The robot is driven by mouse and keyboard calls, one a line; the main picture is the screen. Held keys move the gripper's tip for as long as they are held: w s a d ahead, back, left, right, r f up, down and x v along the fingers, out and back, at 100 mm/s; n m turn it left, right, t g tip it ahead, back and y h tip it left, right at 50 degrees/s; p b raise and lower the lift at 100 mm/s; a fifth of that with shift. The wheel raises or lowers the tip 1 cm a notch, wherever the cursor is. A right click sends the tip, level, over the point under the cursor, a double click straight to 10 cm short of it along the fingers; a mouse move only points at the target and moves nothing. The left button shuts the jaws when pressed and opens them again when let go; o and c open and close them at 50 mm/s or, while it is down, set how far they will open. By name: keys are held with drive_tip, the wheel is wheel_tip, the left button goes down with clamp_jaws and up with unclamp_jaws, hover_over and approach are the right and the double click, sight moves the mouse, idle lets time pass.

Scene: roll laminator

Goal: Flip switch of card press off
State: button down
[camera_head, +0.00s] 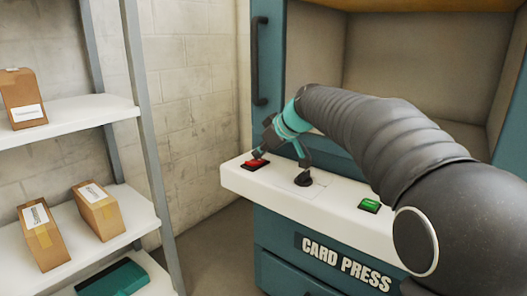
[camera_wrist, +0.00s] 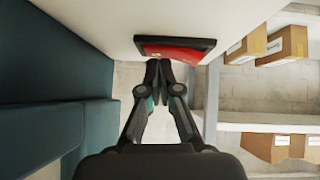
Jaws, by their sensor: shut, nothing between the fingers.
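The card press (camera_head: 345,262) is a teal machine with a white control ledge and a "CARD PRESS" label. A red switch (camera_head: 254,164) in a dark frame sits at the left end of the ledge. The same red switch (camera_wrist: 180,53) shows at the top middle of the wrist view. My gripper (camera_head: 258,154) is shut and empty, with its fingertips right at the switch. In the wrist view the closed fingertips (camera_wrist: 158,66) lie just below the frame's edge. I cannot tell whether they touch it. The switch's on or off position is not clear.
A black knob (camera_head: 303,180) sits mid-ledge, under my arm. A green button (camera_head: 370,205) is farther right. A grey shelf rack (camera_head: 75,113) with several cardboard boxes stands at the left. A dark vertical handle (camera_head: 259,60) is on the press behind the ledge.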

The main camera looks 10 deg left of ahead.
sight(254, 162)
drive_tip(key=shift+s+a, duration=0.5)
drive_tip(key=shift+s, duration=0.15)
drive_tip(key=r+p, duration=0.1)
drive_tip(key=r, duration=0.1)
drive_tip(key=r+p, duration=0.1)
drive_tip(key=r, duration=0.1)
drive_tip(key=shift+s+a+r+p, duration=0.15)
drive_tip(key=shift+s+p, duration=0.05)
drive_tip(key=shift+p, duration=0.2)
drive_tip(key=v, duration=0.9)
drive_tip(key=shift+s+d+r, duration=0.15)
drive_tip(key=shift+s+d, duration=0.05)
drive_tip(key=shift+s, duration=0.2)
drive_tip(key=shift+w+d+r, duration=0.15)
drive_tip(key=shift+w+d, duration=0.05)
drive_tip(key=shift+d, duration=0.75)
